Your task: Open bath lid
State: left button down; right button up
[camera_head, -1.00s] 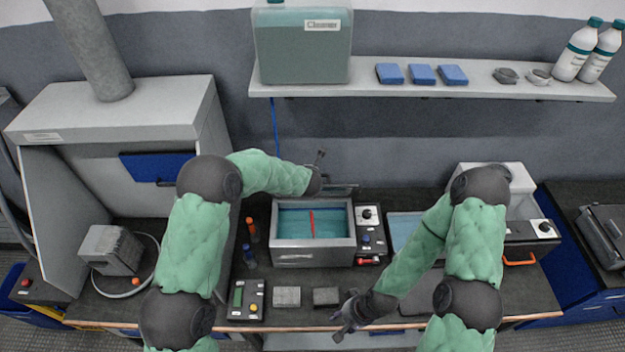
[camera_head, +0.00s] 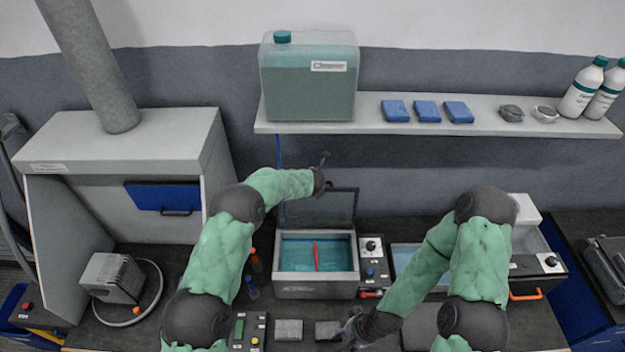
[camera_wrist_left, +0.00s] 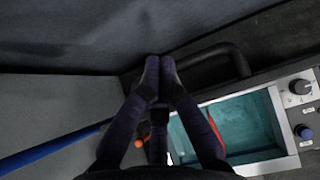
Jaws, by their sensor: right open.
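The grey bath (camera_head: 316,291) stands on the bench in the middle of the head view, with teal liquid and a red object inside. Its dark lid (camera_head: 335,208) stands raised at the back edge, leaving the bath open. My left gripper (camera_head: 325,160) is above the lid's top edge. In the left wrist view its fingertips (camera_wrist_left: 160,62) meet, beside the lid's black handle (camera_wrist_left: 238,58); I cannot tell whether they touch it. My right gripper (camera_head: 348,335) is open and empty, low in front of the bath near the bench's front edge.
A control panel (camera_head: 372,262) with knobs adjoins the bath on the right. Small bottles (camera_head: 254,262) stand to its left. Grey blocks (camera_head: 289,329) lie in front. A shelf (camera_head: 480,121) with a cleaner tank (camera_head: 310,90) runs along the wall above.

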pick_arm(q)
jog(key=shift+w+f, duration=0.2)
jog(key=shift+w, duration=0.35)
jog(key=shift+s+r, duration=0.2)
jog(key=shift+s, duration=0.1)
jog(key=v, duration=1.1)
jog(key=shift+s+r, duration=0.25)
pick_arm(e)
jog(key=shift+w, duration=0.25)
